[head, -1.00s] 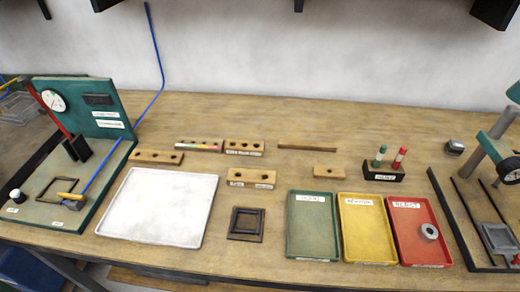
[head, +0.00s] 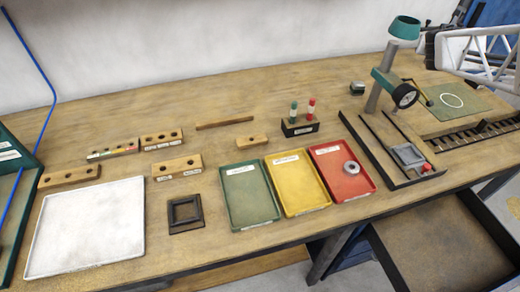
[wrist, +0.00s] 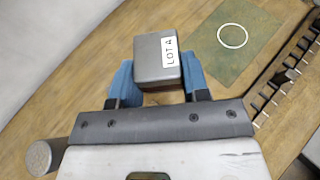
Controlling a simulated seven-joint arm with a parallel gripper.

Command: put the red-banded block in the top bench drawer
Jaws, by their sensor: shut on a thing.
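In the wrist view my gripper (wrist: 158,82) is shut on a grey metal block (wrist: 150,60) with a white "LOT A" label. Its blue fingers press on two opposite sides. No red band shows on the faces in sight; the other faces are hidden. In the head view part of my arm shows at the top right, above the bench; the held block cannot be made out there. An open drawer (head: 440,240) sticks out below the bench's front edge at the lower right. Its visible floor looks bare.
A green plate with a white ring (head: 465,103) lies at the bench's right, beside a dark slotted rail (head: 480,134). A stand with a dial (head: 404,95) is left of it. Green (head: 249,197), yellow (head: 298,184) and red (head: 340,173) trays lie mid-bench.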

